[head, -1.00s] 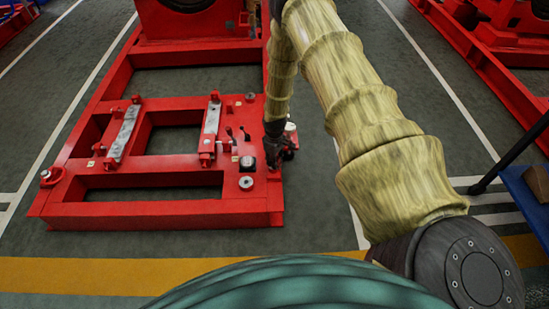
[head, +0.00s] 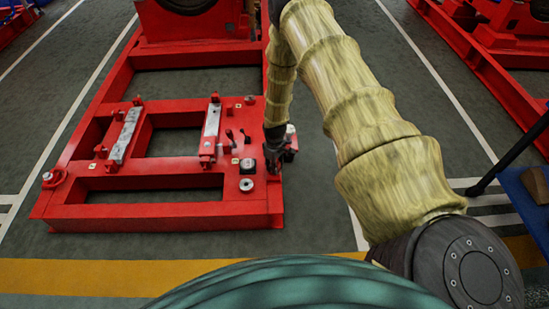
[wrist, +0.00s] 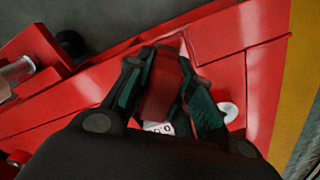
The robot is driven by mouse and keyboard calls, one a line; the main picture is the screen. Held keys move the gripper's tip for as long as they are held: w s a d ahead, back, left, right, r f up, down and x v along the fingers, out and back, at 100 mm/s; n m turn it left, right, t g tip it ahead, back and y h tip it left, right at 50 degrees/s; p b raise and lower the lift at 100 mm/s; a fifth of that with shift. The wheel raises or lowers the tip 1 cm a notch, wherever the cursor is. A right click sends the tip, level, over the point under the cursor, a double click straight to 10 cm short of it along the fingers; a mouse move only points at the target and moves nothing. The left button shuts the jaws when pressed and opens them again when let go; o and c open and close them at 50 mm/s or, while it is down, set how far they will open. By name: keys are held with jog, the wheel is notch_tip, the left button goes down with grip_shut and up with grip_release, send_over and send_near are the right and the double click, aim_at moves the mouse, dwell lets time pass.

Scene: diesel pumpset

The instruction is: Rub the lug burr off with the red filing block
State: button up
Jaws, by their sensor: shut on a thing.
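My gripper (head: 275,158) is at the right edge of the red pumpset frame (head: 150,212), low over its deck. In the wrist view my gripper (wrist: 166,88) has its dark green fingers on both sides of the red filing block (wrist: 161,88) and is shut on it. The block lies over the red frame surface; I cannot tell whether it touches. In the head view the block cannot be told apart from the gripper and frame. The lug burr cannot be made out in either view.
Two grey-topped rails (head: 125,136) stand on the frame to the left. A blue stand (head: 524,190) is at the far right. Floor between is clear.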

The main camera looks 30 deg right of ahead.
jog(key=shift+s+a, duration=0.1)
jog(key=shift+s+a+f, duration=0.15)
jog(key=shift+s+a, duration=0.05)
jog(key=shift+s, duration=0.2)
jog(key=shift+p, duration=0.45)
jog(key=shift+c, duration=0.3)
jog(key=shift+w+d, duration=0.6)
jog(key=shift+w, duration=0.35)
jog(key=shift+w+d, duration=0.25)
jog(key=shift+w, duration=0.25)
jog(key=shift+a, duration=0.15)
